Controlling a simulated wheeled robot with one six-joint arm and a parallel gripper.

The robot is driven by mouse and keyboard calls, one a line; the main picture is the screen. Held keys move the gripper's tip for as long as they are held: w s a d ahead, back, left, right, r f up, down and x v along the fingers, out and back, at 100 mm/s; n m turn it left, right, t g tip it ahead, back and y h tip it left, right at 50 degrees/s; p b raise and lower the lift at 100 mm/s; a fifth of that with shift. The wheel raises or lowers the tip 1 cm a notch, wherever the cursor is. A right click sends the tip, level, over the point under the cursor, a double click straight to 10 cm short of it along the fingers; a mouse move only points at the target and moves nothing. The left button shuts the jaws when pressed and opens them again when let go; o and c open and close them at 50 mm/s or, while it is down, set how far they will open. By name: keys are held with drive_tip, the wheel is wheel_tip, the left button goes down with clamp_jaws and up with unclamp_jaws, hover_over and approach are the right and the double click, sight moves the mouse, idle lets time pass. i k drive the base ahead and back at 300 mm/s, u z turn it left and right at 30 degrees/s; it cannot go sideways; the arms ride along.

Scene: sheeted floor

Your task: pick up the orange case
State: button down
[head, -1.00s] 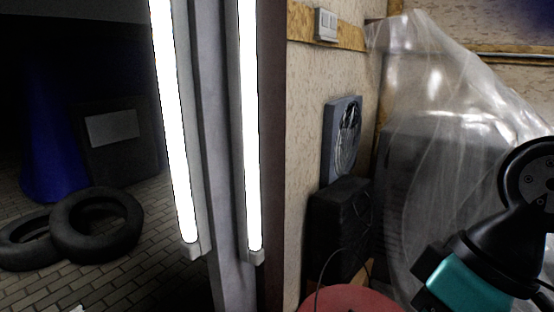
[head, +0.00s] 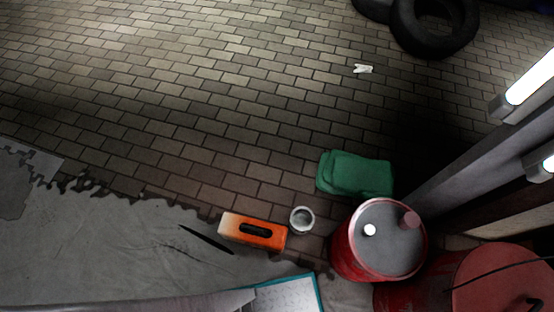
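The orange case (head: 254,232) lies on the floor in the lower middle of the head view. It is a small orange block with a paler left end and a dark slot in its top. It sits where the brick paving meets the grey sheet. My gripper is not in the head view now, so its state is hidden.
A grey-white round can (head: 302,220) stands just right of the case. A folded green cloth (head: 355,174) and a red drum (head: 379,240) are farther right. A dark thin strip (head: 206,239) lies left of the case. Brick floor (head: 200,110) beyond is mostly clear.

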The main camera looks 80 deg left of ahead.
sight(253, 232)
drive_tip(key=z, duration=0.55)
drive_tip(key=k, duration=1.4)
drive_tip(key=u, duration=0.9)
drive_tip(key=k, duration=0.55)
drive_tip(key=u, duration=0.7)
drive_tip(key=k, duration=0.65)
drive_tip(key=u, duration=0.35)
drive_tip(key=i, duration=1.15)
